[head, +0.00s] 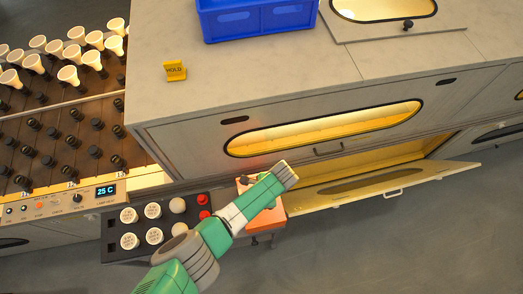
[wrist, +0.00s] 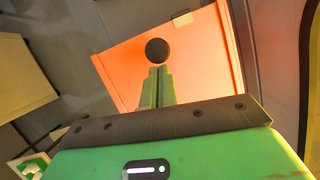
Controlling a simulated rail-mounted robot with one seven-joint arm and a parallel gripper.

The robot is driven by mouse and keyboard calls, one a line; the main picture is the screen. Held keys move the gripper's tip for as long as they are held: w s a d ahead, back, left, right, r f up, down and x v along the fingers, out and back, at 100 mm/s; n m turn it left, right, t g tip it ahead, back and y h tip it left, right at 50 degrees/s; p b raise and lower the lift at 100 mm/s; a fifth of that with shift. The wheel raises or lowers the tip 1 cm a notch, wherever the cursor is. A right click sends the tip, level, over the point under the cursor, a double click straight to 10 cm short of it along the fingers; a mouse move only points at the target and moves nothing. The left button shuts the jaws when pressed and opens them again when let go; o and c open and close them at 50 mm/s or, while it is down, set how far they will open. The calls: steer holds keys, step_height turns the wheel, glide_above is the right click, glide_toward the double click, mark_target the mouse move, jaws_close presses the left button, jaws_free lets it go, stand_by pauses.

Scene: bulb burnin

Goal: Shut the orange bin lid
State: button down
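The orange bin (head: 271,217) is in the lower middle of the head view, below the cabinet front and largely covered by my arm. In the wrist view an orange panel (wrist: 118,62) fills the upper middle, with a round black knob (wrist: 157,51) and a pale label on it. I cannot tell whether this panel is the lid, or how far the lid is open. My gripper (wrist: 159,70) has its green fingers side by side with only a thin dark line between them. The tips point at the knob, just below it in the picture; contact is unclear. My arm hides the gripper in the head view.
A low cabinet door (head: 390,185) hangs open right of the bin. A blue crate (head: 258,22) and a yellow HOLD sign (head: 175,71) stand on the cabinet top. The floor in front is clear.

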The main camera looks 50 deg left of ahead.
steer(key=shift+f, duration=0.1)
steer(key=shift+w+d+f+b, duration=0.1)
steer(key=shift+w+b, duration=0.1)
steer(key=shift+b, duration=0.15)
steer(key=w, duration=0.1)
steer(key=w+d+b, duration=0.2)
steer(key=shift+w+d+r, duration=0.1)
steer(key=shift+w+r, duration=0.1)
steer(key=shift+r, duration=0.05)
steer(key=p+v, duration=0.3)
steer(key=v, duration=0.7)
steer(key=shift+s, duration=0.25)
steer(key=shift+r, duration=0.1)
